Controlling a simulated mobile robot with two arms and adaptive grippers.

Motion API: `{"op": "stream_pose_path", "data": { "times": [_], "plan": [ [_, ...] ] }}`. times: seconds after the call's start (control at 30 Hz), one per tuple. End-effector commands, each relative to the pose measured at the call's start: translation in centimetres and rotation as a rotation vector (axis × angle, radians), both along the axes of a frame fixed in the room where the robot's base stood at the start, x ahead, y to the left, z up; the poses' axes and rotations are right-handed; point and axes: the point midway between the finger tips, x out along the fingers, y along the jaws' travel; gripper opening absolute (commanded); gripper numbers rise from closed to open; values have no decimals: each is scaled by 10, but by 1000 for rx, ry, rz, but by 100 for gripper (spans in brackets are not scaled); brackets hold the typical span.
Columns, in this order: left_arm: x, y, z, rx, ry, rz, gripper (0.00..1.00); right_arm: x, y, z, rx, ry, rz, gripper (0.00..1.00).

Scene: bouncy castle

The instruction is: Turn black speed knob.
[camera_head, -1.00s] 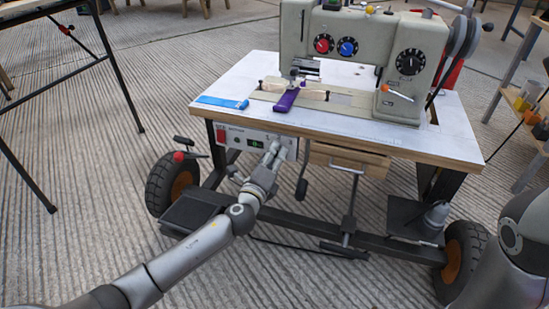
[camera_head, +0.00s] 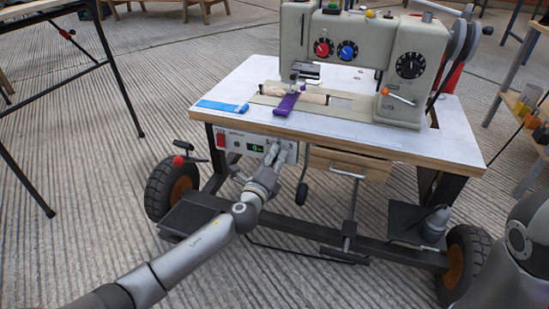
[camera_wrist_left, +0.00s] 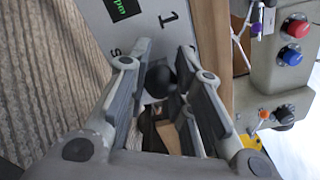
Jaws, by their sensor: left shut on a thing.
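The black speed knob (camera_wrist_left: 160,78) sits on the pale control panel (camera_head: 236,147) at the front of the sewing table, next to a small green-lit display (camera_head: 256,148). My left gripper (camera_head: 277,149) reaches the panel from the front left. In the left wrist view, its two grey fingers (camera_wrist_left: 162,85) stand on either side of the knob and are shut on it. A printed "1" shows beside the knob. In the head view the gripper hides the knob. Of my right arm only a link shows at the lower right; its gripper is out of view.
The sewing machine (camera_head: 365,50) stands on the white tabletop (camera_head: 235,82), with a purple piece (camera_head: 287,104) and a blue strip (camera_head: 222,106) by it. A red switch (camera_head: 220,138) is left of the display. A wooden drawer (camera_head: 348,163) and a hanging lever (camera_head: 302,193) are right of my gripper.

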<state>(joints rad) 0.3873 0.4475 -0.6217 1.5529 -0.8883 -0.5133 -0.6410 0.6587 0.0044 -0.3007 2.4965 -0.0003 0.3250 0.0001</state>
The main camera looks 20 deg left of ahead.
Motion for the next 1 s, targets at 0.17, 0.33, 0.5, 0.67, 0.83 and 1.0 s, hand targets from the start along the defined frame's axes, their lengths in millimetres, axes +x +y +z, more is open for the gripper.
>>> {"op": "stream_pose_path", "data": {
  "times": [0.17,0.33,0.5,0.67,0.83,1.0],
  "plan": [
    [0,1,-1,-40,3,2,0,0,0,-1,0,1,0,40],
    [0,4,-2,-132,7,2,0,1,0,-1,-1,4,-1,40],
    [0,8,-3,-252,11,2,0,0,1,-1,-2,0,-2,40],
    [0,11,-4,-361,15,1,0,-2,1,0,-2,-4,-3,40],
    [0,13,-5,-453,18,1,0,-2,0,1,-2,-5,-2,40],
    [0,16,-5,-510,20,2,0,-3,0,1,-1,-7,-2,40]
  ]
}}
